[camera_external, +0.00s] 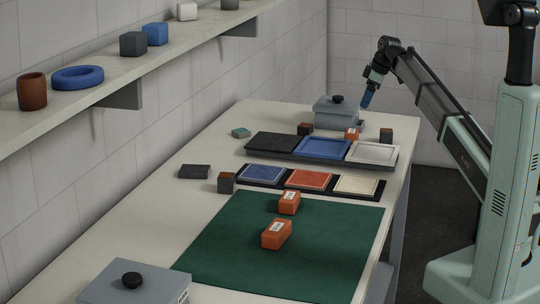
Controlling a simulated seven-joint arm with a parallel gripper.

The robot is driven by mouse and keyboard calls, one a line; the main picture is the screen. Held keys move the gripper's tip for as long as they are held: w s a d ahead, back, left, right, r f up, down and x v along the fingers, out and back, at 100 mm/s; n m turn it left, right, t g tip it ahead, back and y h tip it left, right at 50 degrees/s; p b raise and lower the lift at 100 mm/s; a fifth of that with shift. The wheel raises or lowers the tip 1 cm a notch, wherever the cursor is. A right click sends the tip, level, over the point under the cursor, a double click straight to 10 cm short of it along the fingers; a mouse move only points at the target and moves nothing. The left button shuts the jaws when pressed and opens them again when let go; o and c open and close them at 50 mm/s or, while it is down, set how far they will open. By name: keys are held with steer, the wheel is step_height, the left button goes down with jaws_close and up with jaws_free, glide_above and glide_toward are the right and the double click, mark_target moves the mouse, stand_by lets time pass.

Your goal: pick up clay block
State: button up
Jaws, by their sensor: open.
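No block can be told for sure as the clay block. One orange-brown block with a white label (268,239) lies near the middle of the green mat (220,248). A second such block (286,208) lies just behind it, apart from it, near the mat's back edge. A third, smaller-looking orange block (352,137) is at the table's far end, by the grey lidded box (330,116). My gripper (366,100) is open, pointing down above the far right end of the table, right of that box and well away from the mat. Its jaws are small in view.
A tray row with blue, orange and cream panels (310,180) lies behind the mat. A raised rack (320,149) stands farther back. Dark brown blocks (226,187) stand nearby. Another grey lidded box (120,292) is at the front left. A wall shelf (110,76) runs along the left.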

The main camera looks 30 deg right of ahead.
mark_target(352, 131)
steer(key=shift+g+y, duration=0.5)
steer(key=shift+y, duration=0.3)
steer(key=x, duration=0.4)
steer(key=s+a+x, duration=0.1)
steer(key=x, duration=0.4)
steer(key=s+x, duration=0.1)
steer(key=x, duration=0.3)
steer(key=shift+s+a+f, duration=0.1)
steer(key=shift+a+f, duration=0.2)
steer(key=shift+f, duration=0.1)
steer(key=shift+c, duration=0.4)
steer(key=c, duration=1.1)
